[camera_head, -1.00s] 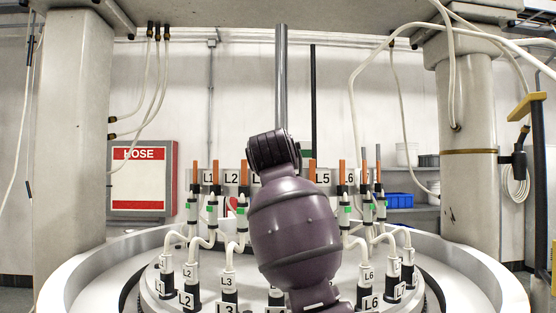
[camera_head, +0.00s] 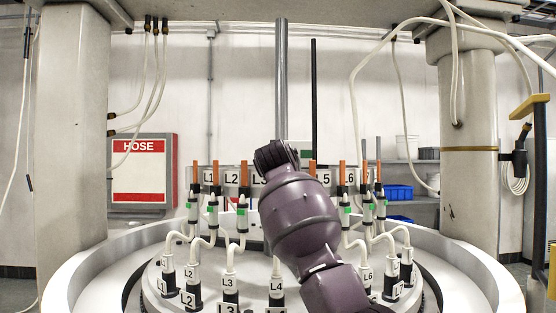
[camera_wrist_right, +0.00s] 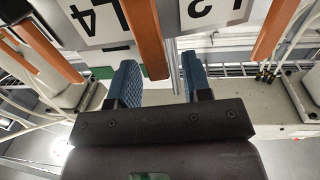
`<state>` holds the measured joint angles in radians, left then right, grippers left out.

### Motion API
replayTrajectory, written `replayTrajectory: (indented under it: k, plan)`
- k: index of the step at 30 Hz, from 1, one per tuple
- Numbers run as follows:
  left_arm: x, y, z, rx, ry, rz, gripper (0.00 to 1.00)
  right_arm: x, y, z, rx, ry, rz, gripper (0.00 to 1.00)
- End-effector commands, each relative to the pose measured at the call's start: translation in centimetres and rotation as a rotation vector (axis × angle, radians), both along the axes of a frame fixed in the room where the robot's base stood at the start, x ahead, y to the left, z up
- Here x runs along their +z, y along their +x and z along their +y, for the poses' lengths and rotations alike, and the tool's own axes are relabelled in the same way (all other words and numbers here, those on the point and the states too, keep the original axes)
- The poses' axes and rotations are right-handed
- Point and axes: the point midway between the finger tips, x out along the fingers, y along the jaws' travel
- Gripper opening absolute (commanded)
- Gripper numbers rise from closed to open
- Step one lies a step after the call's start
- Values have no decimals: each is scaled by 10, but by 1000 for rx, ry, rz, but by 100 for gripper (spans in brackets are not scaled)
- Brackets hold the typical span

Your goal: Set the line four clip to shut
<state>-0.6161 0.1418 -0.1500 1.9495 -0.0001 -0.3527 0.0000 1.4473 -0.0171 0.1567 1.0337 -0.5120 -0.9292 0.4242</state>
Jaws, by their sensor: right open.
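The L4 hose label (camera_head: 276,286) shows at the ring's front. In the upside-down right wrist view, my right gripper (camera_wrist_right: 160,78) is open, its two blue fingers apart. An orange lever (camera_wrist_right: 146,40) beside the L4 plate (camera_wrist_right: 92,18) stands just ahead of the gap, nearer the left finger; I cannot tell whether they touch. It appears to be the line four clip's lever. My left gripper is out of view.
Similar upright orange levers stand on both sides, such as the one by L3 (camera_head: 244,177) and the one by L5 (camera_head: 312,170). Vertical poles (camera_head: 281,80) rise behind. White hoses curve around the ring. A red hose box (camera_head: 143,172) hangs on the back wall.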

Motion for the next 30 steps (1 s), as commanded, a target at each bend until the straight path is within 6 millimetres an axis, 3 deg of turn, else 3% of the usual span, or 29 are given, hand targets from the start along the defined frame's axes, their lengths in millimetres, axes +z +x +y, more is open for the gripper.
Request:
replayTrajectory:
  k: [5, 15, 30]
  plan:
    - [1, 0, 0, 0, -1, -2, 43, 0, 0, 0, -1, 0, 0, 45]
    - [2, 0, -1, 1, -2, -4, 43, 0, 0, 0, -1, 0, 0, 0]
    - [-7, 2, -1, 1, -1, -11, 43, -3, -5, 0, -1, -7, -66, 0]
